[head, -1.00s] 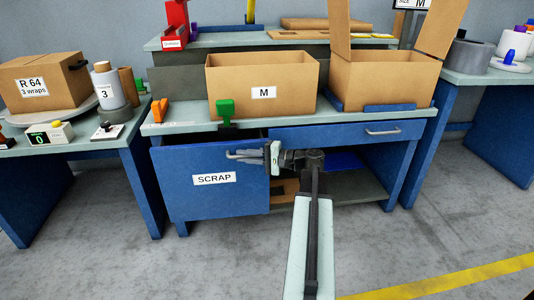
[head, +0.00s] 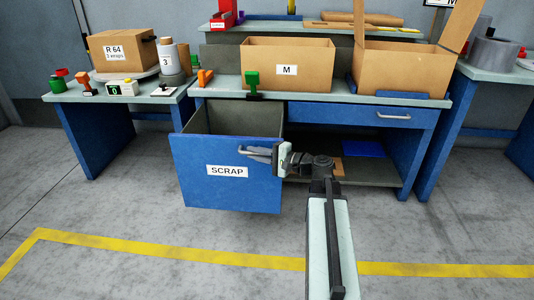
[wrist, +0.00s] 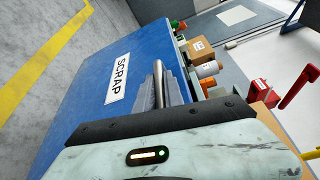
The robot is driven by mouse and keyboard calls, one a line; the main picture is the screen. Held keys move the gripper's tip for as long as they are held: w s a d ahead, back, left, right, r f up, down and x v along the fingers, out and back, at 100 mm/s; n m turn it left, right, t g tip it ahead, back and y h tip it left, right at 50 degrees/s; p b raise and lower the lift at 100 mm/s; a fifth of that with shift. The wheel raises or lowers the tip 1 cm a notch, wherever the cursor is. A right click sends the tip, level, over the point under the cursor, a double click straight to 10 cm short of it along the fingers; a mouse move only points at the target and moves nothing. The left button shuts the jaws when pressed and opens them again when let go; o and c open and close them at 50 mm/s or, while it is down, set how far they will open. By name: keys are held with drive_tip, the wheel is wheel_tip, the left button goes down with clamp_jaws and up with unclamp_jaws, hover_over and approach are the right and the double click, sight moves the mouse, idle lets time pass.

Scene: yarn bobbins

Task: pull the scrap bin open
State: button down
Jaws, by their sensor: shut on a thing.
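The scrap bin (head: 228,190) is a blue drawer-like bin with a white SCRAP label, under the left part of the workbench. It stands pulled out from the bench, and its grey inside shows from above. My gripper (head: 262,152) is at the upper right of the bin's front, shut on the bin's handle (head: 252,150). In the wrist view the blue bin front (wrist: 95,95) fills the left and middle, and the grey fingers (wrist: 160,88) lie against it.
An open box marked M (head: 287,68) and a green clamp-like thing (head: 252,85) stand on the bench above. A closed drawer (head: 362,115) is at the right. A yellow floor line (head: 130,252) crosses clear grey floor in front.

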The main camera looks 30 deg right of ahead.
drive_tip(key=shift+s+a, duration=0.35)
drive_tip(key=shift+a, duration=0.15)
drive_tip(key=c, duration=1.5)
unclamp_jaws()
drive_tip(key=shift+o, duration=0.2)
drive_tip(key=shift+d, duration=0.15)
drive_tip(key=shift+s+d, duration=0.1)
drive_tip(key=shift+d, duration=0.05)
drive_tip(key=v, duration=0.7)
drive_tip(key=shift+s+d+p, duration=0.15)
drive_tip(key=shift+s+p, duration=0.05)
drive_tip(key=shift+p, duration=0.1)
